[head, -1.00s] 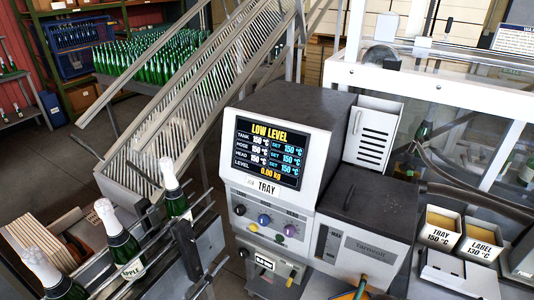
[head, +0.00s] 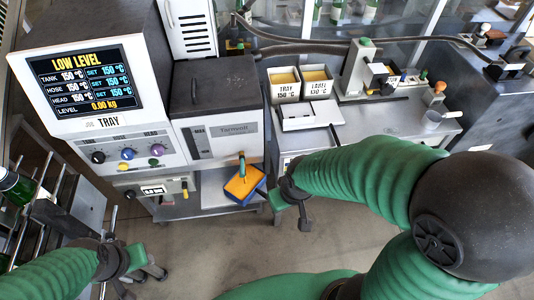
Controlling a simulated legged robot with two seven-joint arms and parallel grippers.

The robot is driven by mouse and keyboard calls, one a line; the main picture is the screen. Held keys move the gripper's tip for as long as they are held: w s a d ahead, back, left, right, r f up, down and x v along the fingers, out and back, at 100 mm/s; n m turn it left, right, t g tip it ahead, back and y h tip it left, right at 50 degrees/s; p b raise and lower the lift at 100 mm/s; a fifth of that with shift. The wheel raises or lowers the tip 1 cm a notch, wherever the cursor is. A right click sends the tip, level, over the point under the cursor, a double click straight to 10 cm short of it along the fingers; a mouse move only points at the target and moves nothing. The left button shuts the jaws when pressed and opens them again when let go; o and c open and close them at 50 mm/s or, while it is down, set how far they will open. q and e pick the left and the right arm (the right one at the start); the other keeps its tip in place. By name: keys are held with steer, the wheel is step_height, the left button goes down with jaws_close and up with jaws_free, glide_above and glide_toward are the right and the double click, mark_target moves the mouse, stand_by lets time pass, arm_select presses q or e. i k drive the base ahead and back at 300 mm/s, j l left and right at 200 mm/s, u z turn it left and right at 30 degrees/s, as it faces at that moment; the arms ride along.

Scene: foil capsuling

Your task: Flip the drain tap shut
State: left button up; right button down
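The glue machine (head: 222,130) stands at the centre left, its screen (head: 88,82) reading LOW LEVEL. A small yellow lever (head: 184,189) sits on its lower front, beside a gauge panel. I cannot tell for certain which of these is the drain tap. My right gripper (head: 289,212) is just right of the tray, apart from it, its fingers spread and empty. My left gripper (head: 142,270) is low at the left, below the machine, fingers apart and empty.
Two boxes of yellow pellets (head: 300,80) and a white device (head: 308,113) stand on the bench to the right. A bottle rack (head: 60,215) with a bottle (head: 18,187) is at the left. The floor between my arms is clear.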

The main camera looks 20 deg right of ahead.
mark_target(242, 158)
steer(key=z, duration=0.5)
steer(key=i+j, duration=0.25)
steer(key=i, duration=0.15)
steer(key=i+j+z, duration=0.1)
steer(key=i+j, duration=0.15)
steer(key=i, duration=0.15)
